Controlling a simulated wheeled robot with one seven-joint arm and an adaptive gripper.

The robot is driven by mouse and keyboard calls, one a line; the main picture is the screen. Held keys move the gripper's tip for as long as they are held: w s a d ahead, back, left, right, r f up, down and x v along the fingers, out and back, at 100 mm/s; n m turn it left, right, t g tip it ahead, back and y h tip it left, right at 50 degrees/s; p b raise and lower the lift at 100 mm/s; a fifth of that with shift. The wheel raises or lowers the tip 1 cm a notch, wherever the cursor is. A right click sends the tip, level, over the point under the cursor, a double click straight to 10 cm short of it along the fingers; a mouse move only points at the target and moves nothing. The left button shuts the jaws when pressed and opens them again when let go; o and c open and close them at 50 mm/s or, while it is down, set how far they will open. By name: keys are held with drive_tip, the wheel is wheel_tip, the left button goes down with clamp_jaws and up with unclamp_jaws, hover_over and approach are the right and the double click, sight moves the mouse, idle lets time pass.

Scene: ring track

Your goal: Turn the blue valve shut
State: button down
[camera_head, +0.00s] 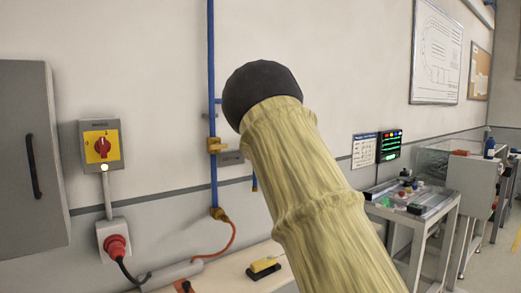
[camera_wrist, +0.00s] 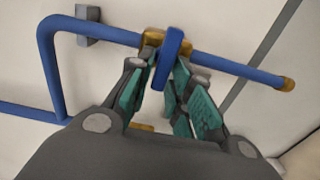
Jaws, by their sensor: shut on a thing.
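The blue valve handle (camera_wrist: 172,52) shows in the wrist view on a brass valve body (camera_wrist: 152,38) set in a blue pipe. The handle appears roughly crosswise to the pipe run. My gripper (camera_wrist: 166,72) has its teal-padded fingers on either side of the handle and is shut on it. In the head view, my pale-sleeved arm with its dark rounded joint hides the gripper and the handle.
A blue pipe (camera_head: 211,70) runs down the wall, with a yellow fitting (camera_head: 215,146) on it. A yellow-and-red switch box (camera_head: 101,147) and a grey cabinet (camera_head: 30,150) are at left. A bench (camera_head: 415,205) stands at right.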

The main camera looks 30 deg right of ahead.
drive_tip(key=shift+f, duration=0.1)
idle(0.3)
drive_tip(key=c, duration=1.5)
unclamp_jaws()
drive_tip(key=shift+o, duration=0.2)
drive_tip(key=s+d, duration=0.1)
drive_tip(key=s, duration=1.1)
